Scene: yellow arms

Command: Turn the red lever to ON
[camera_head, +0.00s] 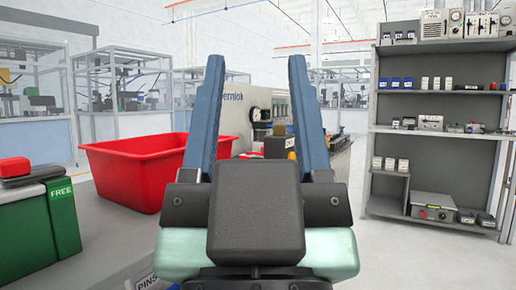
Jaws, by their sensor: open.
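My gripper (256,62) fills the middle of the view, its two blue fingers upright and wide apart. Nothing is held between them. I cannot make out a red lever for certain, nor any ON mark. A grey metal box (434,205) on the lower shelf at the right has a small red part on its front, too small to identify.
A red bin (130,165) stands on the grey bench at the left. Nearer is a green box (62,215) marked FREE, beside red objects (28,172). A grey shelf unit (460,140) holds several small boxes at the right. Open floor (390,260) shows before it.

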